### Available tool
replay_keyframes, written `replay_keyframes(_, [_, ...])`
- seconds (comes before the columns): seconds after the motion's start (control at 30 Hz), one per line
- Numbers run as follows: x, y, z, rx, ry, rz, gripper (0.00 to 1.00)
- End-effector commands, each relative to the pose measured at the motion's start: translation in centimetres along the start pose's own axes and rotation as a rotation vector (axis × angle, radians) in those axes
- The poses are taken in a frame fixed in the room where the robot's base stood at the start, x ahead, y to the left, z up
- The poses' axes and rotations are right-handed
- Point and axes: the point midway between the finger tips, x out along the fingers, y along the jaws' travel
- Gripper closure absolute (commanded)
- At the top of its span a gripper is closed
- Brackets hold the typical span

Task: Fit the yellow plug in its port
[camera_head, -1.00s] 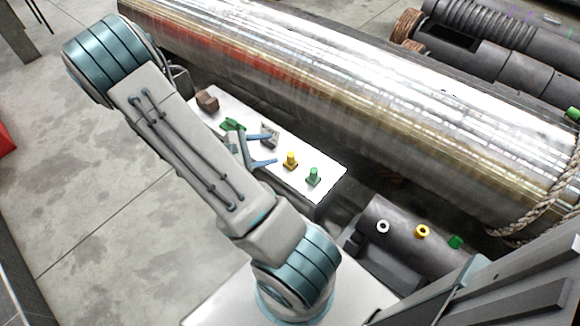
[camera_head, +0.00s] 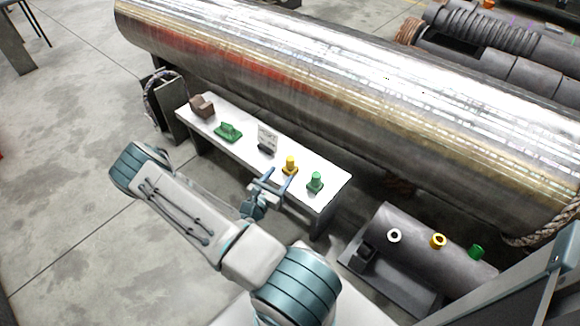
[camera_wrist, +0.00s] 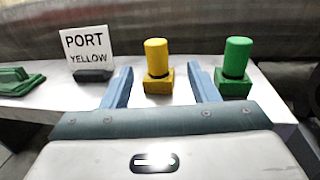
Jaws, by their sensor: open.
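The yellow plug (camera_head: 290,166) stands upright on the white bench, with a square base and a round top. It also shows in the wrist view (camera_wrist: 157,66), between and just beyond my gripper's two blue fingers. My gripper (camera_head: 276,180) is open and empty, at the bench's front edge. A sign (camera_wrist: 88,50) reading "PORT YELLOW" stands left of the plug.
A green plug (camera_head: 315,182) stands close on the right of the yellow one on the bench (camera_head: 335,182). A green item (camera_head: 228,132) and a brown block (camera_head: 202,106) sit at its left. A large metal cylinder (camera_head: 330,90) lies behind. Open floor is at the left.

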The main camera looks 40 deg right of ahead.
Motion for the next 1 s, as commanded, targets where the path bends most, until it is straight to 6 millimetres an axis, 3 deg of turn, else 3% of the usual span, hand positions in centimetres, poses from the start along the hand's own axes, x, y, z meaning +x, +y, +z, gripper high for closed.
replay_keyframes(0.2, [3.8, 0.0, -0.2, 0.003, -0.001, -0.002, 0.46])
replay_keyframes(0.47, [5.7, 0.2, -0.2, 0.004, -0.002, -0.001, 0.46])
replay_keyframes(0.7, [9.1, 0.5, -0.2, 0.003, -0.001, -0.003, 0.46])
replay_keyframes(1.0, [10.0, 0.5, 0.1, 0.001, 0.0, -0.001, 0.46])
